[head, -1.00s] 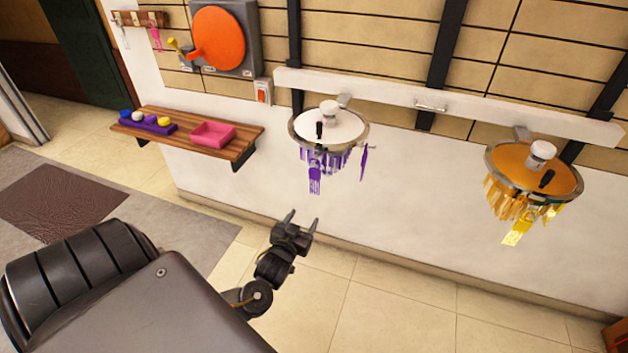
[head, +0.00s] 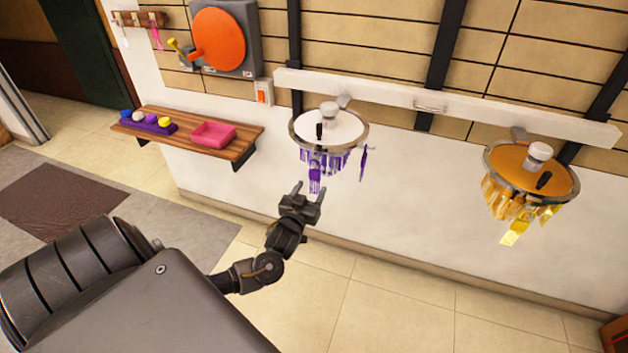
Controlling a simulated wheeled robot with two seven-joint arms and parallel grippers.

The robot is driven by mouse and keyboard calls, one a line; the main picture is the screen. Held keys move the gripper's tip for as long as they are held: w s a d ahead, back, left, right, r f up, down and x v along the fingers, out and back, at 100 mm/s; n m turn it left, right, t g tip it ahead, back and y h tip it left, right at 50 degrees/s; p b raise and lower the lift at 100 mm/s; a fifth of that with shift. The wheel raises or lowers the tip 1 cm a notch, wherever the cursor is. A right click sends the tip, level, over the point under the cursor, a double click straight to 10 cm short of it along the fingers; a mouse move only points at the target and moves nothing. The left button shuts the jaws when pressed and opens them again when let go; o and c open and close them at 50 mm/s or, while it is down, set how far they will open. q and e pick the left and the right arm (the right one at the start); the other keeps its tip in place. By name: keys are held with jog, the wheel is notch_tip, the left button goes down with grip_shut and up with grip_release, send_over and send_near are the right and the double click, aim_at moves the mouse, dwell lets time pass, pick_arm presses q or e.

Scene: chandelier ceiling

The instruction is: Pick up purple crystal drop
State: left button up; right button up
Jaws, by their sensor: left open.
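Purple crystal drops (head: 314,178) hang below the rim of the white-topped chandelier (head: 330,128) in the middle of the head view. One long purple drop (head: 363,163) hangs apart at the right side of that rim, below a small arm. My right gripper is not in view.
A second chandelier (head: 532,170) with amber drops hangs at the right. Both hang from a white rail (head: 450,107) on the wall. A wooden shelf (head: 240,136) at the left holds a pink tray (head: 213,135) and a purple holder with several coloured knobs. The tiled floor below is clear.

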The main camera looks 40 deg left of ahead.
aim_at(314, 177)
pick_arm(q)
jog(key=x, duration=0.2)
jog(key=p+x, duration=0.1)
jog(key=x, duration=0.1)
jog(key=shift+a+r, duration=0.1)
jog(key=shift+r, duration=0.3)
jog(key=shift+w+a+f+p, duration=0.1)
jog(key=shift+w+a+p, duration=0.1)
jog(key=shift+w+p, duration=0.15)
jog(key=c, duration=1.1)
jog(key=shift+r+b, duration=0.5)
jog(key=shift+r, duration=0.2)
jog(key=shift+b+v, duration=1.55)
jog(key=shift+v, duration=7.45)
